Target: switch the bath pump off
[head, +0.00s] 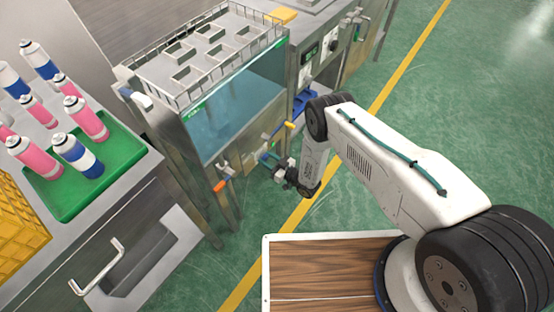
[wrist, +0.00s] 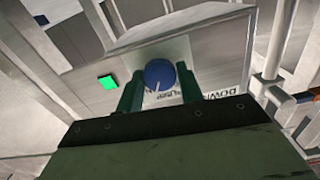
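The round blue knob (wrist: 160,75) shows in the wrist view on a pale plate, with a white pointer mark toward its lower edge. My gripper (wrist: 161,84) has its two green fingers apart, one on each side of the knob. Whether they touch it cannot be told. In the head view my gripper (head: 285,176) is beside the lower front of the water bath (head: 236,108); the knob cannot be made out there.
Orange-handled (head: 221,186) and yellow-handled fittings and pipes stick out near my gripper. At left, a green tray (head: 124,150) holds several spray cans, with a yellow crate (head: 18,228) in front. A machine with a control panel (head: 308,54) stands behind. Green floor is open at right.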

